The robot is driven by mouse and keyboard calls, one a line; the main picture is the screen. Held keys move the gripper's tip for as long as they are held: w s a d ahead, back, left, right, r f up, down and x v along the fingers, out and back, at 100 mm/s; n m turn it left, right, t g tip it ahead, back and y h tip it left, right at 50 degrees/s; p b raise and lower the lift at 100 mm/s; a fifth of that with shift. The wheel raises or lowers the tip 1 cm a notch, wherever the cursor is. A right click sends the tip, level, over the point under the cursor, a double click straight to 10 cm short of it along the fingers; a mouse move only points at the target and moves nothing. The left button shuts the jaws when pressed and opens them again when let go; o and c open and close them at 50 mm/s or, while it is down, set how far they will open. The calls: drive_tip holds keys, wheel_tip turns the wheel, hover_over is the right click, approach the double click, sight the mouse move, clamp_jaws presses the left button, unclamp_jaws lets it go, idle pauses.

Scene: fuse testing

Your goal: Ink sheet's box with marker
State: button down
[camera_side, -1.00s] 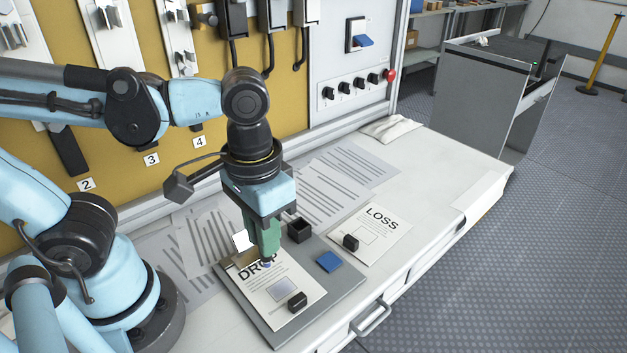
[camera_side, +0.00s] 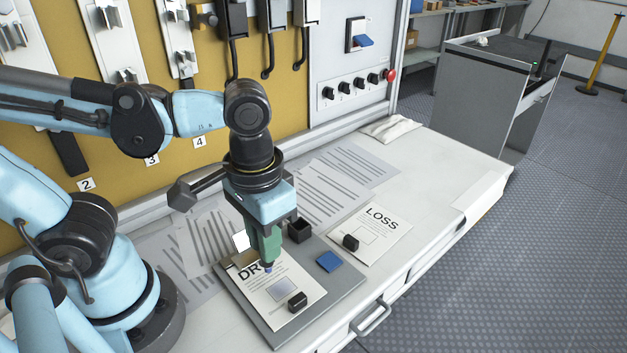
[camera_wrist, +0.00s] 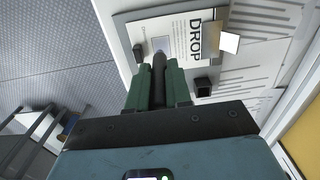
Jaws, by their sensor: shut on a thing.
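The DROP sheet (camera_side: 275,269) lies on a grey board (camera_side: 332,291) on the bench. Its printed box (camera_side: 282,288) looks filled with a pale grey-blue tint. My gripper (camera_side: 268,251) is above the sheet's upper part, with its green fingers shut on a dark marker. The marker's bluish tip (camera_side: 268,270) points down, just up-sheet of the box; I cannot tell if it touches the paper. In the wrist view, the marker (camera_wrist: 158,78) stands between my fingers (camera_wrist: 158,84), with its tip over or near the box; the DROP sheet (camera_wrist: 191,36) is beyond.
A small black block (camera_side: 298,302) sits on the DROP sheet's lower edge. A black open holder (camera_side: 300,231) and a blue pad (camera_side: 329,261) are on the board.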

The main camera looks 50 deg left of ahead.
sight(267, 266)
drive_tip(key=shift+f, duration=3.2)
drive_tip(key=shift+w+r, duration=0.1)
drive_tip(key=shift+w, duration=0.6)
drive_tip(key=shift+w+f, duration=0.35)
drive_tip(key=shift+w, duration=0.5)
drive_tip(key=shift+w+r, duration=0.1)
drive_tip(key=shift+w, duration=0.3)
drive_tip(key=shift+s, duration=2)
drive_tip(key=shift+r, duration=3.95)
drive_tip(key=shift+w, duration=0.1)
